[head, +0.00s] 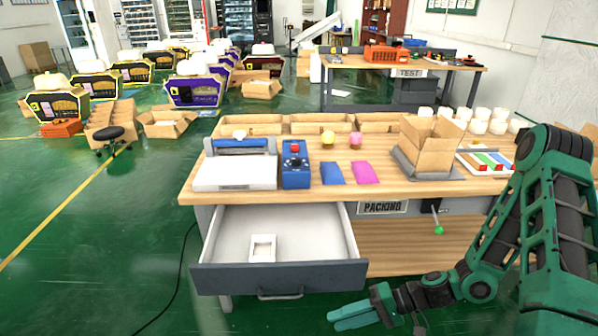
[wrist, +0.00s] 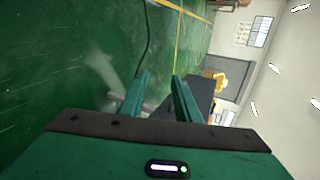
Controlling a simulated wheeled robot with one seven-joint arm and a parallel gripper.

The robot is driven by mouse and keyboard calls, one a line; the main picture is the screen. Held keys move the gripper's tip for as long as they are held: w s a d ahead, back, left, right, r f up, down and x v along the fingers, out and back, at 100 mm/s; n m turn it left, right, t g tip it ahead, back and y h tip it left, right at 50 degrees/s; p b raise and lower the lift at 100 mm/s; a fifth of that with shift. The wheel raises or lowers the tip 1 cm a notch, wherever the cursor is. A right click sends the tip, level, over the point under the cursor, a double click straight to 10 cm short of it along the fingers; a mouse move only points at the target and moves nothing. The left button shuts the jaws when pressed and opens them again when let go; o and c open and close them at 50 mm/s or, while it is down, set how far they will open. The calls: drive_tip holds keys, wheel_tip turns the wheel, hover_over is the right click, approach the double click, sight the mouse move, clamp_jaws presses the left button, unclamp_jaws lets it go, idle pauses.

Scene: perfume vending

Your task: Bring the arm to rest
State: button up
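My arm reaches down at the right of the head view. My gripper (head: 336,316) is low in front of the packing table (head: 480,187), with its green fingers pointing left. In the wrist view, the two fingers of my gripper (wrist: 159,82) stand apart with nothing held between them. The pulled-out drawer (head: 280,277) is behind and left of my gripper. The drawer's dark front (wrist: 200,97) also shows beyond the fingers in the wrist view. My gripper looks apart from the drawer handle (head: 281,294).
A small white box (head: 262,248) lies in the open drawer. An open carton (head: 428,145), a blue device (head: 295,164) and pink and blue packets stand on the tabletop. A green-knobbed lever (head: 438,229) sticks out near my arm.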

drive_tip(key=s+d+r+g+h, duration=0.1)
drive_tip(key=s+d+r+h, duration=0.1)
drive_tip(key=d+r+h, duration=0.6)
drive_tip(key=s+d+r+h, duration=0.15)
drive_tip(key=d+r, duration=0.35)
drive_tip(key=d, duration=0.8)
drive_tip(key=s+d+r+m+h, duration=0.1)
drive_tip(key=s+d+r+m, duration=0.2)
drive_tip(key=s+r, duration=0.3)
drive_tip(key=s+d+r+m+t+h, duration=0.1)
drive_tip(key=s+d+r, duration=0.4)
drive_tip(key=r, duration=0.5)
drive_tip(key=shift+s+r+m+h, duration=0.25)
drive_tip(key=shift+s+m+h, duration=0.3)
drive_tip(key=shift+s+m, duration=0.45)
drive_tip(key=shift+s+d, duration=0.1)
drive_tip(key=shift+w+f, duration=0.25)
drive_tip(key=shift+w, duration=0.35)
